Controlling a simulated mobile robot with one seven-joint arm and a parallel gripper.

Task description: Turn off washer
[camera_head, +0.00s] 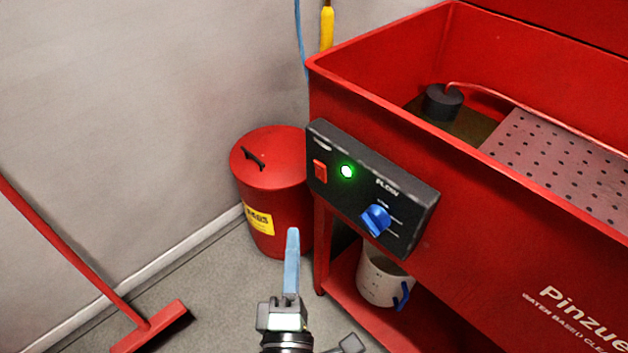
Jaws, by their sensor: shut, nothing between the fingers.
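The washer (480,215) is a red tub on legs at the right. A black control panel (345,205) is on its front left. The panel has a red rocker switch (320,171), a lit green lamp (347,171) and a blue flow knob (376,219). My gripper (292,232) points up from the bottom middle, with its light blue fingers shut together and empty. It is below and left of the panel in the picture and appears apart from it. Which way the switch is pressed is too small to tell.
A red lidded bin (272,175) stands left of the washer by the wall. A white bucket (379,280) sits on the washer's lower shelf. A red broom-like tool (152,328) leans at the left. Grey floor (215,285) is clear between them.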

